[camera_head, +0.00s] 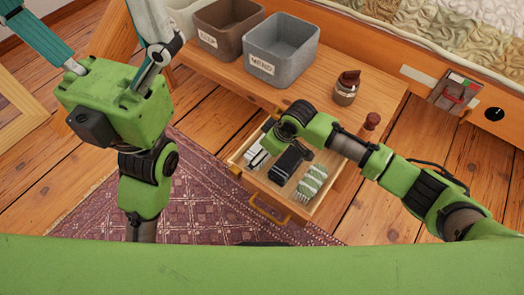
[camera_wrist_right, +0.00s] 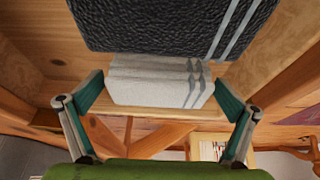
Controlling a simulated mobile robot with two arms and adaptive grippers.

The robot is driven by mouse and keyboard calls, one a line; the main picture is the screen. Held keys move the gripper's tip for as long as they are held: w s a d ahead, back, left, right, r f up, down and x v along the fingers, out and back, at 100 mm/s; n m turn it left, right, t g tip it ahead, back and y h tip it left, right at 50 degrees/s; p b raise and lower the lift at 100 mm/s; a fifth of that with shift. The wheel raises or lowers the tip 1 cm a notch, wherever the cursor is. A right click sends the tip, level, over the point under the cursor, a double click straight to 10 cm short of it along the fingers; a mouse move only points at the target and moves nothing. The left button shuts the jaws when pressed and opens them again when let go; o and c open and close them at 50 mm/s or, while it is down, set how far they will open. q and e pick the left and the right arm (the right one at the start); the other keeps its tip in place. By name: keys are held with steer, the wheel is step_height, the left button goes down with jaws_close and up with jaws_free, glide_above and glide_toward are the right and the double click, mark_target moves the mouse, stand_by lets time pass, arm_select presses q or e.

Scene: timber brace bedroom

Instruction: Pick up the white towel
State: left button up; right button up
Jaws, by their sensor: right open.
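The white towel (camera_wrist_right: 150,82), with grey stripes at one end, lies in the open drawer (camera_head: 326,204). In the right wrist view it sits between the two teal fingers of my right gripper (camera_wrist_right: 162,98), which is open. The fingers flank it with a small gap visible on each side; I cannot tell how deep they reach. In the head view the towel (camera_head: 257,158) is partly hidden by my right wrist. My left gripper (camera_head: 85,25) is at the upper left, with its fingers spread wide and empty, far from the drawer.
A black striped towel (camera_wrist_right: 145,25) lies right beside the white one, with a green striped towel (camera_head: 312,181) beyond it. On the wooden top stand a grey bin (camera_head: 282,62), a brown bin (camera_head: 222,42) and a small jar (camera_head: 345,92). The drawer walls are close around.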

steer(key=c, duration=1.1)
steer(key=shift+r, duration=0.15)
